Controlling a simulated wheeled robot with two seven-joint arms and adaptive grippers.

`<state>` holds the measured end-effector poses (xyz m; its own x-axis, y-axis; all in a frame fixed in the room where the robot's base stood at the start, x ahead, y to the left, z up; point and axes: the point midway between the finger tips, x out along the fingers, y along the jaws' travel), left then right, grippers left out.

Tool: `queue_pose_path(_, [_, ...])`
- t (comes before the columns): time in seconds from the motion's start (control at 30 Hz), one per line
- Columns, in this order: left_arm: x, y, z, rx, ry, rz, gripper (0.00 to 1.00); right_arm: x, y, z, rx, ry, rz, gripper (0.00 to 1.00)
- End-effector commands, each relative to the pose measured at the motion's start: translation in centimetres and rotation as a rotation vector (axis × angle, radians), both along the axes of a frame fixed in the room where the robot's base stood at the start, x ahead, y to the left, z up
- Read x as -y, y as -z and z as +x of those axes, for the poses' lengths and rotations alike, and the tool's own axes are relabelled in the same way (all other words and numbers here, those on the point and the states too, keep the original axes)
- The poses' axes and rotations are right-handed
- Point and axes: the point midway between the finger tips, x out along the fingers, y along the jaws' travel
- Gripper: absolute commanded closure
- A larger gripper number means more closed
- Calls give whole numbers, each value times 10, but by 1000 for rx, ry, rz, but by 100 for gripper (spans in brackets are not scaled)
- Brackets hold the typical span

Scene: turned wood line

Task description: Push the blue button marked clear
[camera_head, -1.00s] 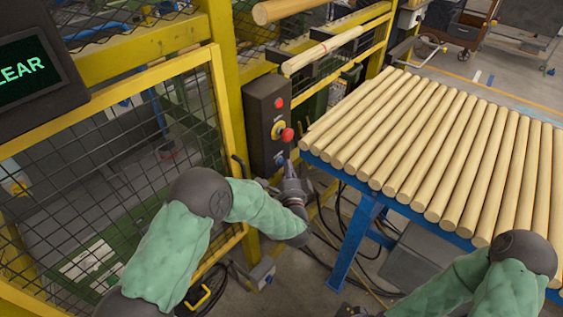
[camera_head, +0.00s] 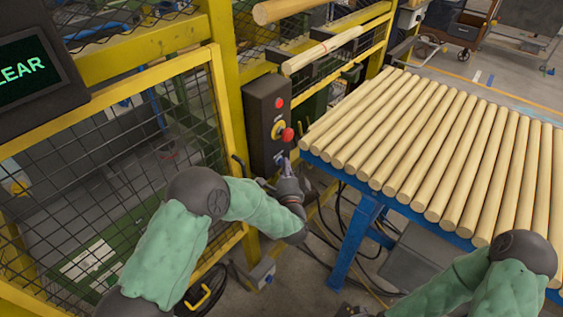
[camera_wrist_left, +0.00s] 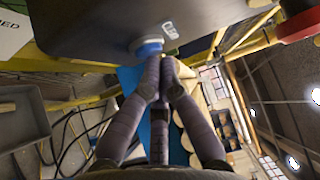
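The dark control box (camera_head: 262,135) stands on the yellow fence post. The blue button (camera_wrist_left: 147,46) shows in the left wrist view on the box's face, beside a small white label (camera_wrist_left: 170,30). In the head view my gripper largely hides it. My left gripper (camera_head: 281,161) is at the lower front of the box. In the left wrist view its fingers (camera_wrist_left: 160,62) are together, with nothing seen between them. The tips overlap the button's lower edge; I cannot tell whether they touch it. My right arm shows at lower right, its gripper barely in view at the bottom edge.
A red knob with a yellow collar (camera_head: 287,135) and a red lamp (camera_head: 279,102) are higher on the box. A blue-framed table of wooden rods (camera_head: 430,140) stands to the right. A mesh fence (camera_head: 100,170) is left. A screen (camera_head: 30,68) shows green letters "LEAR".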

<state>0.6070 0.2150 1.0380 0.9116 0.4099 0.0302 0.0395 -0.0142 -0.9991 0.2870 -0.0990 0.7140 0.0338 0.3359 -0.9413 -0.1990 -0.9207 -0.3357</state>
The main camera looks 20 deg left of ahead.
Motion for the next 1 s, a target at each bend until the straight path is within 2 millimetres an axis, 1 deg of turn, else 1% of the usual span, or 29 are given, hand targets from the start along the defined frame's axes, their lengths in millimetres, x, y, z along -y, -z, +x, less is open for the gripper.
queue_pose_path(0.53, [-2,0,1,1,-1,-1,100,0,0,0,0,0,0,100])
queue_pose_path(0.87, [11,0,-4,-1,1,0,100,0,-3,0,0,0,0,100])
queue_pose_path(1.0, [12,0,-5,0,0,0,100,0,-3,0,0,0,0,100])
